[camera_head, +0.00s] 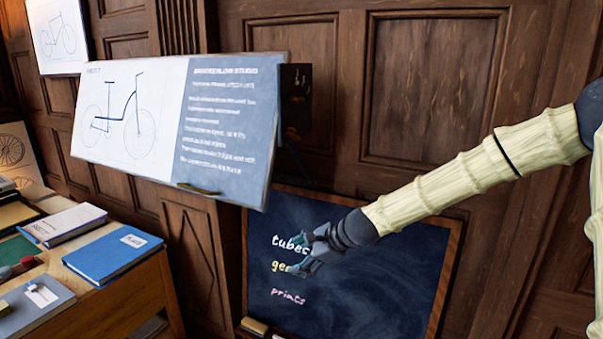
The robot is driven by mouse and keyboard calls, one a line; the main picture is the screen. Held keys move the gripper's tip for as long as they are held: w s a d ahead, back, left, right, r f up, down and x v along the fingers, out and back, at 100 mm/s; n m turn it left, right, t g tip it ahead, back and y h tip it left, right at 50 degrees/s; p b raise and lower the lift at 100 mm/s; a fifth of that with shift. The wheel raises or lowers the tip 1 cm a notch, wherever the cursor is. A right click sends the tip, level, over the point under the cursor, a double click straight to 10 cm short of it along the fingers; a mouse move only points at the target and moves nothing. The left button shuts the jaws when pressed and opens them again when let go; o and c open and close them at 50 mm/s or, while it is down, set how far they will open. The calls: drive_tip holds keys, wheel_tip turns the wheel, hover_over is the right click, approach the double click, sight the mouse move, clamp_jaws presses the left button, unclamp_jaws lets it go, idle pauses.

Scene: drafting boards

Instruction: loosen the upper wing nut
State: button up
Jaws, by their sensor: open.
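A drafting board (228,170) with a bicycle drawing and white lettering juts out in front of the wood panelling. A dark bracket (296,95) stands at its right edge. Small dark shapes show on the bracket, but I cannot make out a wing nut for certain, upper or lower. My gripper (294,256) is open and empty, with its fingers pointing left. In the picture it is below and a little right of the board's lower right corner, in front of the chalkboard (400,285). It appears apart from the board and the bracket.
A wooden desk (130,290) at lower left holds a blue book (113,253), a white-topped book (65,224) and other items. A small dark handle (198,189) sits at the board's lower edge. Wood panelling (430,90) closes the back. The space right of the bracket looks clear.

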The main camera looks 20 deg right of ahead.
drive_tip(key=w+d+r+m+t+y, duration=0.1)
drive_tip(key=w+d+r+m, duration=0.1)
drive_tip(key=r, duration=0.8)
drive_tip(key=w+d+r+m+t+y, duration=0.2)
drive_tip(key=r, duration=0.7)
drive_tip(key=m+t+y, duration=0.2)
drive_tip(key=m+y, duration=0.1)
approach(301, 99)
drive_tip(key=shift+p+x, duration=0.85)
drive_tip(key=shift+x, duration=4.15)
drive_tip(key=shift+w+d+f, duration=0.1)
clamp_jaws()
